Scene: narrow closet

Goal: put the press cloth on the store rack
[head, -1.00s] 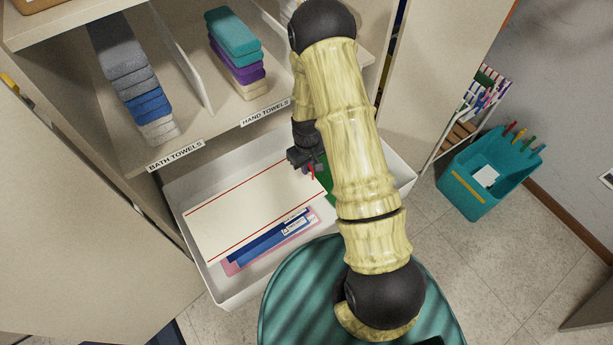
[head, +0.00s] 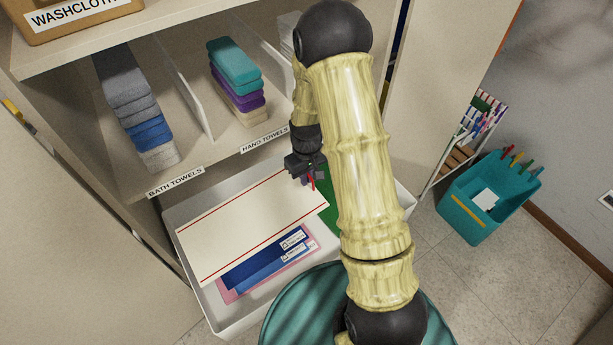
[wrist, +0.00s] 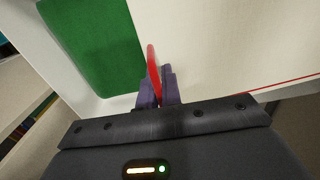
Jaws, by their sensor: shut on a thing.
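The press cloth appears to be the flat cream piece with red stripes (head: 250,225); it lies slanted over the white bin and fills the upper right of the wrist view (wrist: 240,45). My gripper (head: 312,178) is at its right corner. In the wrist view my gripper's purple fingers (wrist: 158,88) are shut on a red loop or tab (wrist: 153,65) at the cloth's edge. How the loop joins the cloth is hard to see. A white rack (head: 470,128) holding several rolled or striped things stands at the right; I cannot tell whether it is the store rack.
The white bin (head: 210,305) holds blue packs (head: 262,262), a pink piece and a green piece (head: 325,198). Shelves above hold bath towels (head: 145,115) and hand towels (head: 237,75). A teal caddy (head: 465,212) stands on the floor at right. Cabinet doors flank the bin.

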